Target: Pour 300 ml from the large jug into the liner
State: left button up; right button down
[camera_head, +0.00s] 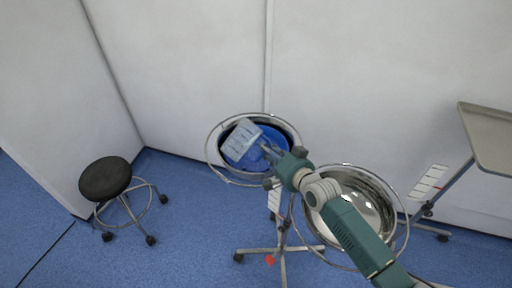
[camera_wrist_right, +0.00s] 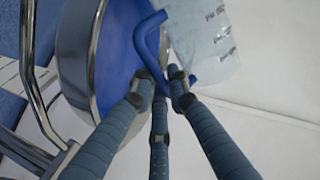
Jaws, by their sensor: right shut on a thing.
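The large jug (camera_head: 241,139) is clear with printed marks and has a blue handle. It is tilted over the blue liner (camera_head: 270,133), which lines the left bowl of a ringed stand. My right gripper (camera_head: 270,150) is at the right of the jug, shut on its handle. In the right wrist view the fingers (camera_wrist_right: 165,85) close around the blue handle (camera_wrist_right: 150,45), and part of the jug (camera_wrist_right: 207,38) shows at the top. I cannot see the liquid level or any stream. My left gripper is out of view.
A shiny empty-looking steel bowl (camera_head: 362,205) sits in the stand's right ring, under my right forearm. A black stool (camera_head: 105,178) stands at the left, a tray table (camera_head: 490,135) at the right. White walls are close behind. Blue floor is free between stool and stand.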

jog(key=shift+f+m+y+b, duration=0.3)
jog(key=shift+m+b, duration=0.1)
dwell(2.4)
jog(key=shift+s+a+r+m+y, duration=0.1)
jog(key=shift+m+y, duration=0.2)
dwell(2.0)
